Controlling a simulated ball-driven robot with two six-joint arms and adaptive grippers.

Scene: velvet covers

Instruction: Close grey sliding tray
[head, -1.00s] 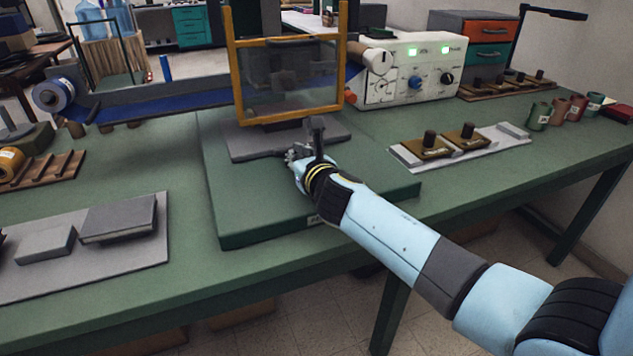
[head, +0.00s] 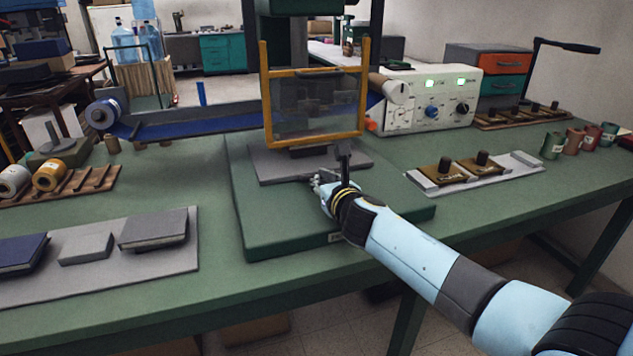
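The grey sliding tray (head: 272,167) is a flat plate at the front of the press, on a thick green base (head: 285,232). It sticks out toward me from below the yellow-framed clear guard (head: 315,142). A dark upright handle (head: 345,158) stands at its front edge. My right gripper (head: 322,178) is at the tray's front edge, close beside the handle. Its fingers are small and partly overlap the handle, so I cannot tell whether they grip it or are open. My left gripper is out of view.
A white control box (head: 425,100) with green lights stands right of the press. A plate with two brown blocks (head: 460,172) lies at right. Books (head: 155,230) lie on a grey board at left. A blue conveyor (head: 190,122) runs behind.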

